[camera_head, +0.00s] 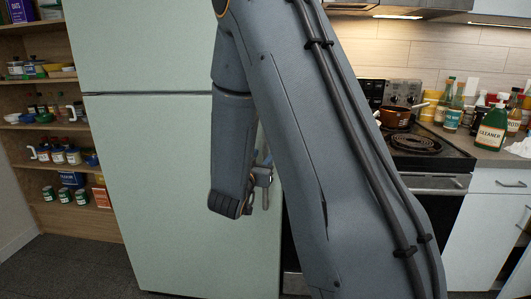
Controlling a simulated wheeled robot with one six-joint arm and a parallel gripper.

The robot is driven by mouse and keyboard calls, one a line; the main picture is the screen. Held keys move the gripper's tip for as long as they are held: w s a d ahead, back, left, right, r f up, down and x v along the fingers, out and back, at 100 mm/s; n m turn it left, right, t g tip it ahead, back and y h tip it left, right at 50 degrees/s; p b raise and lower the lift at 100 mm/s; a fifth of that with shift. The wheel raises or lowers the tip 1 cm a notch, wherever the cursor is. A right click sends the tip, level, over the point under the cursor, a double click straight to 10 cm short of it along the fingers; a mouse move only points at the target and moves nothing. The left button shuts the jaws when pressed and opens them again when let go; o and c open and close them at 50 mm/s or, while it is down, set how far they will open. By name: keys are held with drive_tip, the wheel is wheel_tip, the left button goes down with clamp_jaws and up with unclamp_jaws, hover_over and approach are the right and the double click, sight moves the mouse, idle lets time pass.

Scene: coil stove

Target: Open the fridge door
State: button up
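The fridge (150,180) is pale green and stands at the centre left. A dark horizontal seam parts its upper door (140,45) from its taller lower door (165,225). Both doors look closed. My arm crosses in front of the fridge's right side and hides most of that edge; I cannot make out a handle. My gripper (262,180) shows only in part, small and grey, beside my arm links and in front of the lower door's right side. Its fingers are mostly hidden, so I cannot tell whether it is open or touches the door.
Wooden shelves (50,130) with jars, cans and bowls stand left of the fridge. The coil stove (425,150), with a copper pot (396,117), is at the right, partly behind my arm. A counter (495,155) beside it holds several bottles. Dark floor (70,265) is clear at lower left.

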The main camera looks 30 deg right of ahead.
sight(264, 153)
drive_tip(key=shift+x, duration=1.95)
clamp_jaws()
